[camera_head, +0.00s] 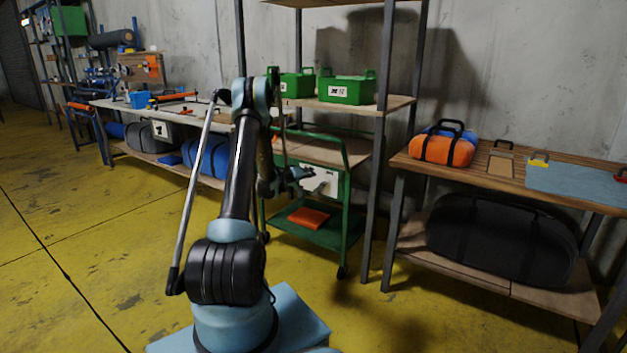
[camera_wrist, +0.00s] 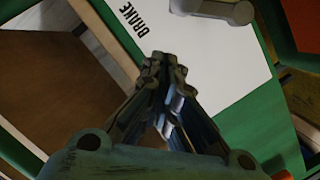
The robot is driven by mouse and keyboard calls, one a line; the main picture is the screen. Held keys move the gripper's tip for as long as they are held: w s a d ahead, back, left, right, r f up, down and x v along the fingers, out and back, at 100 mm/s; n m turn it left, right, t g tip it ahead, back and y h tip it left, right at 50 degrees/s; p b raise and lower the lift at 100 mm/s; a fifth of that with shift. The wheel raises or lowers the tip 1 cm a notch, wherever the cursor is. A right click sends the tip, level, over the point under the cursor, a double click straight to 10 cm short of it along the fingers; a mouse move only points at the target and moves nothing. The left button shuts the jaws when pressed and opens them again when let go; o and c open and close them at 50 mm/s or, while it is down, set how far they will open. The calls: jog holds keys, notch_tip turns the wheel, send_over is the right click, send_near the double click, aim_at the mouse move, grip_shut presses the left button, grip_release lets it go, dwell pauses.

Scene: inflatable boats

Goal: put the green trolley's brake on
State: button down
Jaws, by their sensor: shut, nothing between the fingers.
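The green trolley (camera_head: 347,205) stands on the floor beyond my arm, with a wooden top and a green lower shelf. A white panel (camera_head: 328,181) is on its near side. In the wrist view this white panel (camera_wrist: 195,45) bears the word BRAKE. A grey rounded bar (camera_wrist: 212,10), perhaps the brake lever, lies across the panel at the top edge and is partly cut off. My gripper (camera_wrist: 165,70) is shut and empty, its tips in front of the panel beside the lettering. In the head view my gripper (camera_head: 300,173) is in front of the panel and hides part of it.
An orange flat item (camera_head: 308,217) lies on the trolley's lower shelf. A tall rack (camera_head: 377,150) with green boxes (camera_head: 347,90) stands close by the trolley. A workbench (camera_head: 480,176) with bags is at right, another bench (camera_head: 125,104) at left. The yellow floor at left is clear.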

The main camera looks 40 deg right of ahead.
jog(key=v, duration=0.8)
jog(key=shift+a+r, duration=0.15)
jog(key=shift+a, duration=0.15)
jog(key=shift+s, duration=0.1)
jog(key=s+a+r+y, duration=0.3)
jog(key=a+r+y, duration=0.1)
jog(key=a+r, duration=0.85)
jog(key=s+a+r+n+y, duration=0.15)
jog(key=s+a, duration=0.25)
jog(key=a, duration=0.4)
jog(key=s+a+r+n+y, duration=0.15)
jog(key=s+a, duration=0.25)
jog(key=a, duration=0.4)
jog(key=s+a+f+n+y, duration=0.1)
jog(key=s+a+f+y, duration=0.2)
jog(key=s+a, duration=0.6)
jog(key=s+a+f+n+y, duration=0.2)
jog(key=s+a+y, duration=0.1)
jog(key=s+a, duration=0.7)
jog(key=s+a+f+n+y, duration=0.1)
jog(key=s+a+f+y, duration=0.1)
jog(key=s+a, duration=0.8)
jog(key=shift+s+f+n+g+y, duration=0.3)
jog(key=shift+s+f+y, duration=0.1)
jog(key=shift+s+f, duration=0.35)
jog(key=shift+w+f, duration=0.1)
